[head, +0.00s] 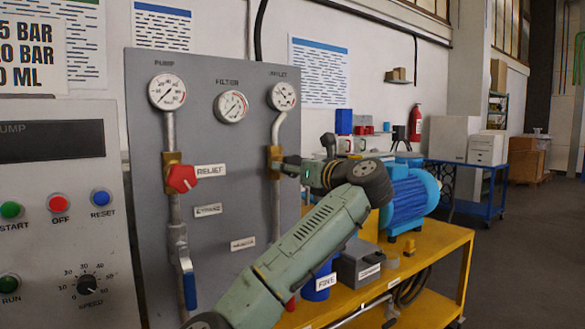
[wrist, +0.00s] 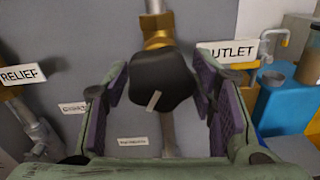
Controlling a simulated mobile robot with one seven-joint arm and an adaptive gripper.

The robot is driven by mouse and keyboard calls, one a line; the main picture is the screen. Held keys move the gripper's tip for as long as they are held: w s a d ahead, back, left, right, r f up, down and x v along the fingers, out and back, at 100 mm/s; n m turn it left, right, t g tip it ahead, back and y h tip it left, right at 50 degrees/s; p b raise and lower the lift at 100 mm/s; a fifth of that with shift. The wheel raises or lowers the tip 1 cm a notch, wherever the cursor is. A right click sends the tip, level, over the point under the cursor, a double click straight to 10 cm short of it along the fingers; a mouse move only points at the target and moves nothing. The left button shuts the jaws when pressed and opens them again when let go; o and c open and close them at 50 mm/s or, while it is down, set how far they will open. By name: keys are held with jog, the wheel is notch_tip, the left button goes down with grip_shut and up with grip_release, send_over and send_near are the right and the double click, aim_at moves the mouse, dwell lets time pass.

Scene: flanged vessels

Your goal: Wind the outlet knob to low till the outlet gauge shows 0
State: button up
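My gripper (wrist: 161,85) is open, with one purple-padded finger on each side of the knob. A small gap shows at the left finger; I cannot tell whether the right fingertip touches.
The red relief knob (head: 181,178) and a blue-handled valve (head: 188,284) are on the pipe to the left. The pump gauge (head: 167,91) and filter gauge (head: 230,106) share the grey panel (head: 225,290). A blue motor (head: 410,198) stands on the yellow bench at right.

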jog(key=c, duration=0.7)
